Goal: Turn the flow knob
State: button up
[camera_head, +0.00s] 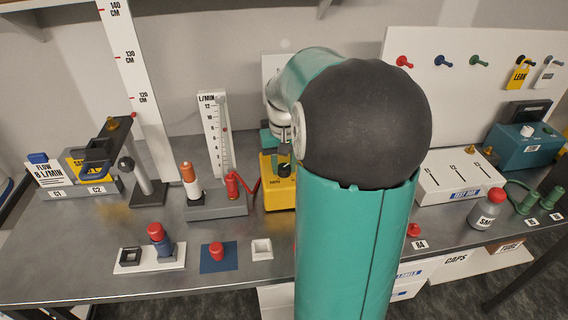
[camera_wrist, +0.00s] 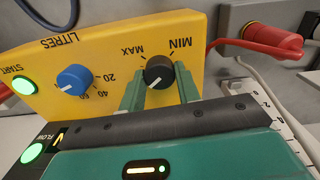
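The black flow knob (camera_wrist: 159,71) is on the yellow control box (camera_wrist: 105,52), between the MAX and MIN marks, with a white pointer line facing down and slightly left in the wrist view. My gripper (camera_wrist: 160,76) has its two green fingers at either side of this knob, which nearly fills the space between them. I cannot tell whether both fingers press on it. In the head view the yellow box (camera_head: 275,189) and its black knob (camera_head: 284,168) show just left of my arm, which hides the box's right part.
The wrist view shows a blue LITRES knob (camera_wrist: 74,79), a lit green START button (camera_wrist: 24,86) and a red fitting (camera_wrist: 272,41) with a red hose. In the head view, a tall flow scale (camera_head: 215,135) stands left of the box. A white test bay (camera_head: 460,178) stands right.

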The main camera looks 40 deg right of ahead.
aim_at(284, 166)
jog(key=o, duration=0.4)
jog(key=shift+r, duration=0.1)
notch_tip(284, 166, up, 14)
jog(key=shift+f, duration=0.15)
dwell(0.6)
jog(key=s+a+f+n+t, duration=0.1)
jog(key=s+a+n+t, duration=0.1)
jog(key=a, duration=0.7)
jog(key=s+a+f+n+t, duration=0.1)
jog(key=s+a+f+n, duration=0.1)
jog(key=s+a, duration=0.3)
jog(key=s+a+f+n+t, duration=0.2)
jog(key=s+a, duration=0.2)
jog(key=a, duration=0.9)
jog(key=shift+a+f+t, duration=0.15)
jog(key=shift+f+t, duration=0.05)
jog(key=shift+t, duration=0.1)
